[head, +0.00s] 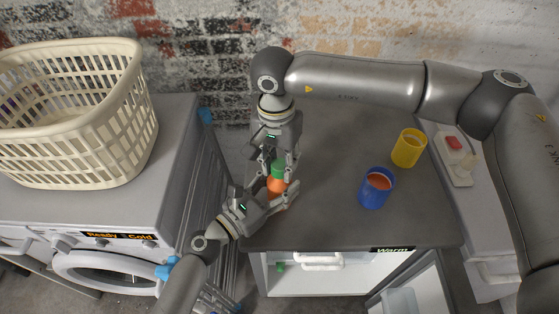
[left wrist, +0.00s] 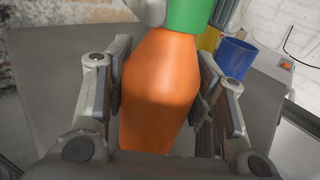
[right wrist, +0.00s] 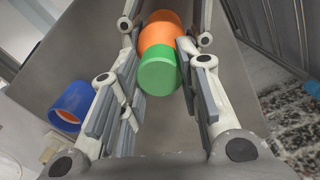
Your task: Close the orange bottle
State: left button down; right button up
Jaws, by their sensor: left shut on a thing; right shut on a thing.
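The orange bottle (head: 275,187) stands upright near the left edge of the dark countertop. Its body fills the middle of the left wrist view (left wrist: 160,90). A green cap (head: 279,166) sits at the bottle's top; it also shows in the right wrist view (right wrist: 158,74). Whether it is fully seated cannot be told. My left gripper (head: 276,196) comes from the lower left and is shut on the bottle's body. My right gripper (head: 277,168) points down from above and is shut on the green cap. The fingers partly hide both parts in the head view.
A cream laundry basket (head: 100,150) sits on the washing machine (head: 175,165) at left. An open white compartment (head: 335,277) lies below the countertop.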

jog(key=m, duration=0.3)
jog(key=o, duration=0.8)
jog(key=shift+c, duration=0.2)
notch_tip(320, 180, up, 12)
jog(key=shift+w+a, duration=0.15)
jog(key=shift+a, duration=0.05)
pick_arm(q)
jog(key=c, duration=0.6)
grip_release()
jog(key=shift+o, duration=0.2)
jog(key=shift+a, duration=0.1)
